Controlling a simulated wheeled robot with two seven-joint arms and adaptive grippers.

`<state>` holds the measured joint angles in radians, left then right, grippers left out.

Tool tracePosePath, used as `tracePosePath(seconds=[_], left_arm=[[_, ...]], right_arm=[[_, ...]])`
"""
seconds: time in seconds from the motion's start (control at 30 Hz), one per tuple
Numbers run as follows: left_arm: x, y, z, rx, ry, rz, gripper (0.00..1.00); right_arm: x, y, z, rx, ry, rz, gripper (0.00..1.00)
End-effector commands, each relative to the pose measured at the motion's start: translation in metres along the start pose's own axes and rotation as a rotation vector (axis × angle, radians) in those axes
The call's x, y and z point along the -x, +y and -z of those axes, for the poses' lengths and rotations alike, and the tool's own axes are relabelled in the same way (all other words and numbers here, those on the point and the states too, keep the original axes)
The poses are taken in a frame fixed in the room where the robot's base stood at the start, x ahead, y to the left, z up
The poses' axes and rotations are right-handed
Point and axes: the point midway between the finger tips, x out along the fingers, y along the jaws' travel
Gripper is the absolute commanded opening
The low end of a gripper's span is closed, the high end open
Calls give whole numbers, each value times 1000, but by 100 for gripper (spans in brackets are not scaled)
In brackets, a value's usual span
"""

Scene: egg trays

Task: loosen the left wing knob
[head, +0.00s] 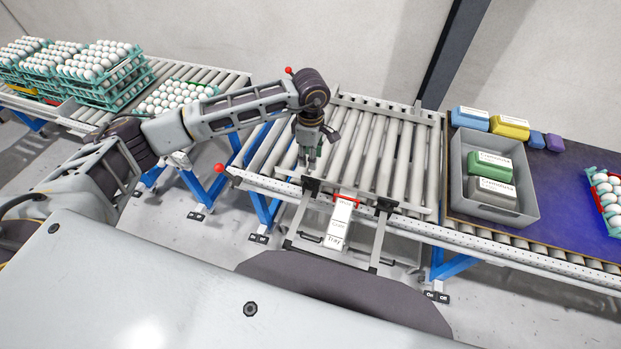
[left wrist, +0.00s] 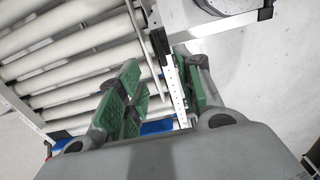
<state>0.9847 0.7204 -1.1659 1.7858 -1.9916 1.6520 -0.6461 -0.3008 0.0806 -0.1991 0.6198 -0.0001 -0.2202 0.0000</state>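Two small black fittings sit on the front rail of the middle conveyor. The left one (head: 311,184) and the right one (head: 387,204) could be the wing knobs, but they are too small to tell their shape. My left gripper (head: 308,160) points down just above and behind the left fitting in the head view. In the left wrist view its green-padded fingers (left wrist: 162,88) are apart, with the pale perforated rail (left wrist: 179,88) showing between them. A black part (left wrist: 160,42) shows beyond the fingers. I cannot tell whether they touch anything. My right gripper is out of view.
A frame with a white "Tray" label (head: 334,241) hangs at the conveyor front. A grey crate (head: 476,203) holds green and grey packs at right. Egg trays (head: 113,96) are stacked at far left.

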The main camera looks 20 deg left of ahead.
Motion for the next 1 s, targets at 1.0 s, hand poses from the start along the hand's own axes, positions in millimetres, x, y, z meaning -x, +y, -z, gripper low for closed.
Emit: tracePosePath(seconds=[1.0], left_arm=[[-118, 0, 0, 0, 1, 1, 36]], right_arm=[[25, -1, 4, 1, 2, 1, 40]])
